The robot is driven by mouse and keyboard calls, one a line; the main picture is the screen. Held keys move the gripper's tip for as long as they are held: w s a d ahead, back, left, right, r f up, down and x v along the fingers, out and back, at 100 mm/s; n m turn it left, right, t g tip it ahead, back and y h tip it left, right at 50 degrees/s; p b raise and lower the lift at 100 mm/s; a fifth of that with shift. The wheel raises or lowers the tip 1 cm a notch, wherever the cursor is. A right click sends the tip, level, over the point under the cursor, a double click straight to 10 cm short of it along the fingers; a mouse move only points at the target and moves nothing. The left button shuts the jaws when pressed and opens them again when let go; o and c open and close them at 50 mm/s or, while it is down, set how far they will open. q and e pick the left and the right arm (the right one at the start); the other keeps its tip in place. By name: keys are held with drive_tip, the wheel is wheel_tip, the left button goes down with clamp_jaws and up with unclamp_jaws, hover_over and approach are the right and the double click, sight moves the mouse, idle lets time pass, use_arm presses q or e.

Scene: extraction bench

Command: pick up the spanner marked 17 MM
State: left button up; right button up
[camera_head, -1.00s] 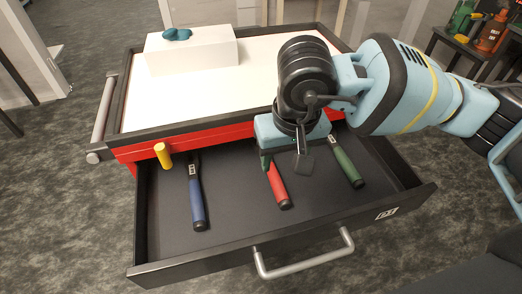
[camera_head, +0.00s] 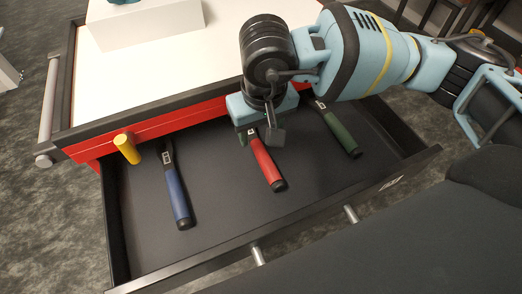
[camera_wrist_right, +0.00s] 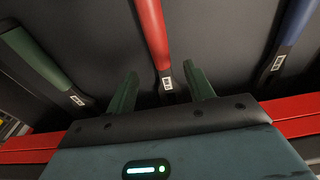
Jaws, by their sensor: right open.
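Three spanners with coloured handles lie in the open drawer, their heads toward the cabinet. The blue-handled spanner (camera_head: 177,195) is at the left, the red-handled spanner (camera_head: 267,166) in the middle and the green-handled spanner (camera_head: 339,132) at the right. Each has a small white label in the right wrist view, too small to read. My right gripper (camera_head: 262,132) is over the head end of the red-handled spanner. In the right wrist view, the open fingers (camera_wrist_right: 161,90) appear on either side of the red-handled spanner (camera_wrist_right: 152,30); contact cannot be told. My left gripper is out of view.
The dark drawer floor (camera_head: 225,205) is clear between the blue and red handles. Drawer walls enclose the tools.

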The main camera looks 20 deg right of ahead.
sight(258, 144)
drive_tip(key=f, duration=0.5)
drive_tip(key=shift+w+a, duration=0.15)
drive_tip(key=shift+w, duration=0.2)
clamp_jaws()
